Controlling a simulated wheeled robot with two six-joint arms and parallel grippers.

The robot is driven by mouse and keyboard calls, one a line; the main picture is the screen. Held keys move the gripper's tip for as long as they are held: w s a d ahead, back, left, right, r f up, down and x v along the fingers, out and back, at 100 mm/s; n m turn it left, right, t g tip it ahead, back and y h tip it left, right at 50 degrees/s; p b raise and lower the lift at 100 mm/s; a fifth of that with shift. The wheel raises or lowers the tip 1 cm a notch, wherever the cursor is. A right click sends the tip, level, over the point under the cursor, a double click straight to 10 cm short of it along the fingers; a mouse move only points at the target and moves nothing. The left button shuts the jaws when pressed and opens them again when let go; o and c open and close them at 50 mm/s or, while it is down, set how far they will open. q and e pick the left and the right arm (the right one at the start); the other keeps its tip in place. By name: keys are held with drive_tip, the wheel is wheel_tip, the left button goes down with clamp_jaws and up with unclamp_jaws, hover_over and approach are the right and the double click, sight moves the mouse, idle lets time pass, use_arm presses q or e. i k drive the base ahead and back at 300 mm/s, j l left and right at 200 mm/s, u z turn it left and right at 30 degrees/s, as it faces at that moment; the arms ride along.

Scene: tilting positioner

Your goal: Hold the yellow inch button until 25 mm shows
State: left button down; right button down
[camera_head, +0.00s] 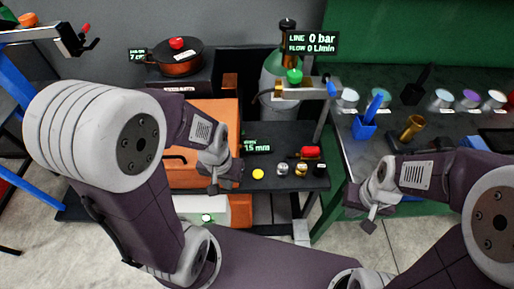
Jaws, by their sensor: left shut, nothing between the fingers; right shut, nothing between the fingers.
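The yellow button (258,174) sits on the front of a dark panel (290,182), with several other knobs to its right. A small display (257,147) above it reads what looks like 15 mm; its upper line is too small to read surely. My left gripper (213,187) is shut and empty, to the left of the yellow button and apart from it in the picture. My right gripper (369,224) is shut and empty, well to the right, in front of the green bench.
A red part (311,152) stands on the panel's right side. Behind are a gas cylinder (275,75) with a 0 bar display (312,43) and a dark pot (174,58). The green bench at right holds several cups and a blue holder (364,128).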

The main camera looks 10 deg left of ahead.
sight(258, 175)
drive_tip(key=i+l+u, duration=0.1)
drive_tip(key=l+u, duration=0.6)
drive_tip(key=u, duration=0.15)
drive_tip(key=l+u, duration=0.7)
drive_tip(key=u, duration=0.2)
drive_tip(key=k+j, duration=0.05)
